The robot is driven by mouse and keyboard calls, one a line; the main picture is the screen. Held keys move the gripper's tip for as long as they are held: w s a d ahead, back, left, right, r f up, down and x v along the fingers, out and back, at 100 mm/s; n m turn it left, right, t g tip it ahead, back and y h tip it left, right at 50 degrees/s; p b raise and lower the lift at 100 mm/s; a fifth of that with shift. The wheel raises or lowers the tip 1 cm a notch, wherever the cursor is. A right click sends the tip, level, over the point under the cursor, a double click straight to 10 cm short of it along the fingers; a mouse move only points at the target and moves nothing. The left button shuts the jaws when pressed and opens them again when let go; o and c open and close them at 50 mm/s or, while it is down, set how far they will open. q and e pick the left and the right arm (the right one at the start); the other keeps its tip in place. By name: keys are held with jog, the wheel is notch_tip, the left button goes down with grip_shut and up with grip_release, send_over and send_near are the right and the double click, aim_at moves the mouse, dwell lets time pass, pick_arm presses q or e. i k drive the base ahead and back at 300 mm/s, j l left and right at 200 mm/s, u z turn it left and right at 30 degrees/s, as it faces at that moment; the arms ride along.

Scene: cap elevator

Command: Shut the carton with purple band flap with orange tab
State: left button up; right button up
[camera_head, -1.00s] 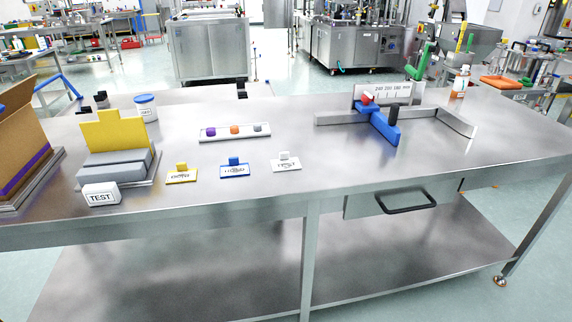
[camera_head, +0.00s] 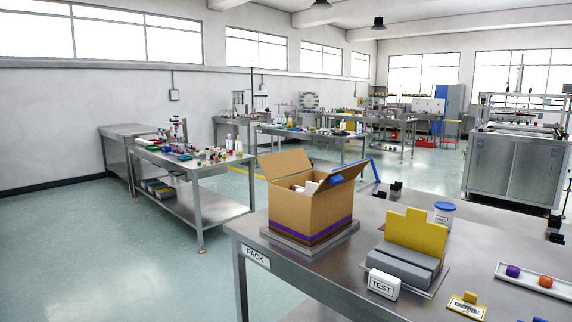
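The carton (camera_head: 302,215) is brown with a purple band (camera_head: 328,231) around its lower part. It stands upright on a grey plate (camera_head: 345,238) at the left end of the steel table. Its top is open: one flap (camera_head: 284,163) stands up at the back left, and another flap (camera_head: 350,171) tilts outward on the right. White items (camera_head: 308,187) show inside. A blue tab (camera_head: 337,179) sits on the right flap. I see no orange tab from here. Neither of my grippers is in view.
The steel table (camera_head: 310,262) bears a PACK label. A blue bar (camera_head: 375,168) rises behind the carton. Open floor lies left.

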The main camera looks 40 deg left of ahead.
aim_at(273, 166)
jog(key=j+z, duration=0.1)
jog(key=j, duration=1.6)
jog(key=j+z, duration=0.15)
jog(key=j, duration=1.55)
jog(key=j+z, duration=0.15)
jog(key=j, duration=0.7)
jog(key=k+j+z, duration=0.1)
jog(key=j, duration=0.75)
